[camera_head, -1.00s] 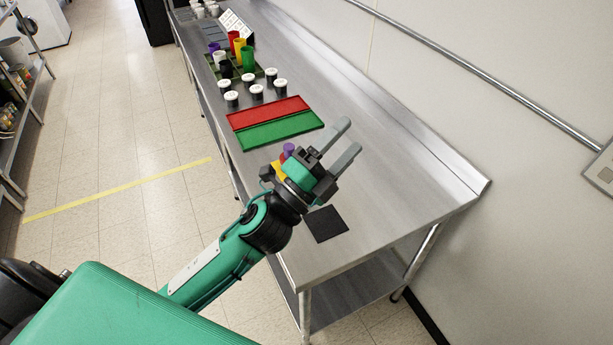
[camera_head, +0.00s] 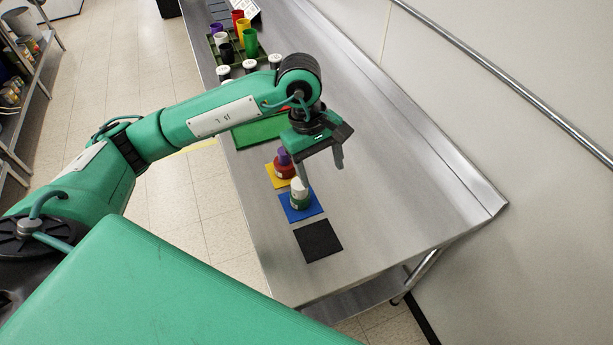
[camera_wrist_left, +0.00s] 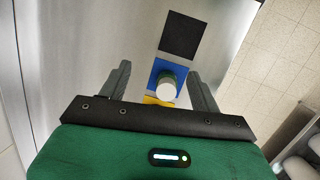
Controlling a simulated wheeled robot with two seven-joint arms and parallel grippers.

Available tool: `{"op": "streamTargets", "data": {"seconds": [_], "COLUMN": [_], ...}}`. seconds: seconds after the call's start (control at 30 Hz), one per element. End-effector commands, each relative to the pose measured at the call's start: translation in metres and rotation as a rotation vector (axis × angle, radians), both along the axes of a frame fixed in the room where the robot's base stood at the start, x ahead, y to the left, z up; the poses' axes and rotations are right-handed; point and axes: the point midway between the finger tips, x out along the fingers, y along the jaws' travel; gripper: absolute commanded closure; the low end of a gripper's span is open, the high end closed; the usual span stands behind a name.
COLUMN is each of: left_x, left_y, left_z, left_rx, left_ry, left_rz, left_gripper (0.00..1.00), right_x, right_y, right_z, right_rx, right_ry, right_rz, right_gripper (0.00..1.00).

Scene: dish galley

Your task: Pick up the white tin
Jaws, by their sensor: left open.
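The white tin (camera_head: 299,186) stands on top of a green tin (camera_head: 301,203) over the blue mat (camera_head: 287,208) on the steel table. In the left wrist view the white tin (camera_wrist_left: 166,88) shows between the fingers, nearer the right one. My left gripper (camera_head: 321,170) is open and points down, empty, above and beside the tin. The left gripper's fingers (camera_wrist_left: 159,72) stand apart in the left wrist view. My right gripper is not in view.
A purple tin (camera_head: 283,156) sits on a red tin (camera_head: 284,171) over a yellow mat (camera_head: 275,181), close by. An empty black mat (camera_head: 318,241) lies nearer the table's front. Colored cups (camera_head: 250,42) and white-lidded jars stand farther back. The table's right side is clear.

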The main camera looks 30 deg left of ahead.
Motion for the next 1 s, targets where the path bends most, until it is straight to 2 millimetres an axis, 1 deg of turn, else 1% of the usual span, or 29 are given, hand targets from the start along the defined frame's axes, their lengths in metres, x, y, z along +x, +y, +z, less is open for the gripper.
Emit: {"op": "streamTargets", "data": {"seconds": [0.03, 0.1, 0.23, 0.37, 0.6, 0.7, 0.8, 0.93, 1.0], "left_x": [0.007, 0.012, 0.016, 0.016, 0.015, 0.015, 0.015, 0.015, 0.015], "left_y": [0.018, 0.037, 0.055, 0.059, 0.058, 0.058, 0.058, 0.058, 0.059], "left_z": [0.003, 0.006, 0.009, -0.003, -0.046, -0.061, -0.071, -0.077, -0.080], "left_rx": [0.078, 0.161, 0.242, 0.259, 0.256, 0.254, 0.255, 0.254, 0.253], "left_ry": [-0.018, -0.030, -0.038, -0.034, -0.032, -0.035, -0.036, -0.037, -0.036], "left_rz": [-0.004, -0.008, -0.010, -0.010, -0.012, -0.011, -0.011, -0.011, -0.010], "left_gripper": [0.36, 0.36, 0.36, 0.36, 0.36, 0.36, 0.36, 0.36, 0.36], "right_x": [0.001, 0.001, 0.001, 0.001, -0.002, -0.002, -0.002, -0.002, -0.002], "right_y": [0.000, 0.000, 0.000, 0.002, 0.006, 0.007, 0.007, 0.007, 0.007], "right_z": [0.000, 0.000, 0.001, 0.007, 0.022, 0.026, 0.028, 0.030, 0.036], "right_rx": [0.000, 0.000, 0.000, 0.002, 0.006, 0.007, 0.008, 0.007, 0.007], "right_ry": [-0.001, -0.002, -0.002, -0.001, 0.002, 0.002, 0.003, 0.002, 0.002], "right_rz": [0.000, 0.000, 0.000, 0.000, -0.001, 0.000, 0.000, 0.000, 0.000], "right_gripper": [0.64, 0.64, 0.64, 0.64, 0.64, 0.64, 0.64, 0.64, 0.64]}}
